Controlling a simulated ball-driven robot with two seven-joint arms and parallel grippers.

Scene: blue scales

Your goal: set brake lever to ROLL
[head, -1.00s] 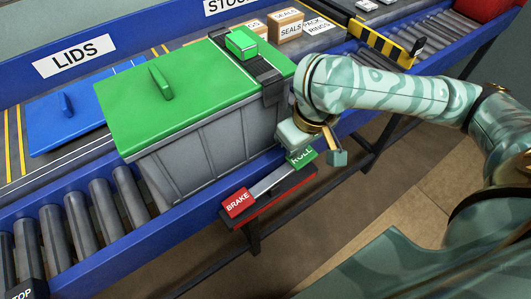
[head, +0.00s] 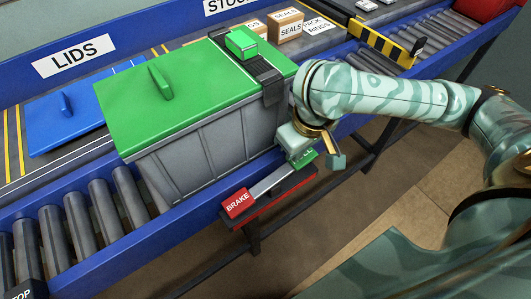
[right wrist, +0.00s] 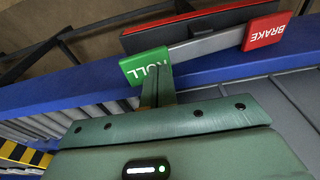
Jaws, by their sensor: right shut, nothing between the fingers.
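The brake lever is a grey bar (head: 268,184) with a red BRAKE plate (head: 237,203) at its left end and a green ROLL plate (head: 308,158) at its right end. It sits low on the front side of the conveyor. My right gripper (head: 299,151) is over the ROLL plate and partly hides it. In the right wrist view the shut, empty fingers (right wrist: 158,85) are at the ROLL plate (right wrist: 146,66) and appear to touch it; the BRAKE plate (right wrist: 266,32) is clear. I cannot tell the bar's exact tilt. My left gripper is not in view.
A grey crate (head: 205,150) with a green lid (head: 185,95) stands on the conveyor just behind the lever. A blue lid (head: 65,125) lies at the left. The blue conveyor rail (head: 110,255) runs behind the lever; the floor in front is clear.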

